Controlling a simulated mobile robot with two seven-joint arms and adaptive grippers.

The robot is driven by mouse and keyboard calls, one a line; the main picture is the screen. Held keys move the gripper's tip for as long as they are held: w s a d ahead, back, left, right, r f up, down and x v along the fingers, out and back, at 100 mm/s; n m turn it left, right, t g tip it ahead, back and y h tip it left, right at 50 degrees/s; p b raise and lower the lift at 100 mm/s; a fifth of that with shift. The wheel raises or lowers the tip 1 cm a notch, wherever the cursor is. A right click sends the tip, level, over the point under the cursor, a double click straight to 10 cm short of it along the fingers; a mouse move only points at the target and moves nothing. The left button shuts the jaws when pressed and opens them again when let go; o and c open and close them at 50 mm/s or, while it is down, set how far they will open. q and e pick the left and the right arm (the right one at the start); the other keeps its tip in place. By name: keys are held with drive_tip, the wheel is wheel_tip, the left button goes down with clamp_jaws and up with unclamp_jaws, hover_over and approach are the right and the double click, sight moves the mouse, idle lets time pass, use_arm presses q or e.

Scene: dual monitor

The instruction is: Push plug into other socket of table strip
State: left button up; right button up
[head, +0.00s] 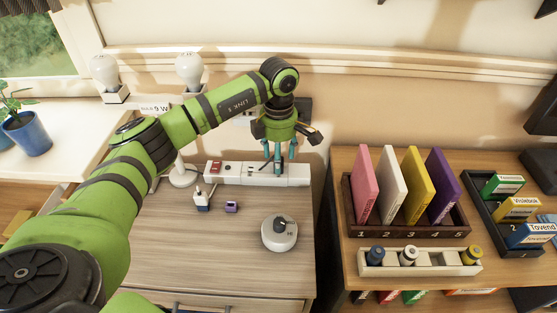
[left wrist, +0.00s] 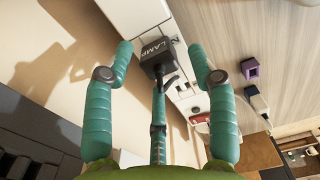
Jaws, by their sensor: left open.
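The white table strip (head: 296,176) lies along the back of the wooden desk, with a red switch at its left end. In the left wrist view the strip (left wrist: 183,88) runs diagonally, and a black plug labelled LAMP (left wrist: 156,52) is at it. I cannot tell whether its prongs are in a socket. My left gripper (head: 278,163) points down over the strip. In the left wrist view its teal fingers (left wrist: 161,62) are spread open around the plug, with visible gaps at both sides. My right gripper is not in view.
A white adapter (head: 202,201), a purple cube (head: 231,207) and a round white dial (head: 279,233) stand in front of the strip. Two bulbs (head: 188,68) stand behind my arm. A bookstand (head: 410,222) is on the right table. The desk's front left is clear.

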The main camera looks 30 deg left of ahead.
use_arm(q)
wheel_tip(320, 180, up, 6)
drive_tip(key=shift+f, duration=0.1)
idle(0.6)
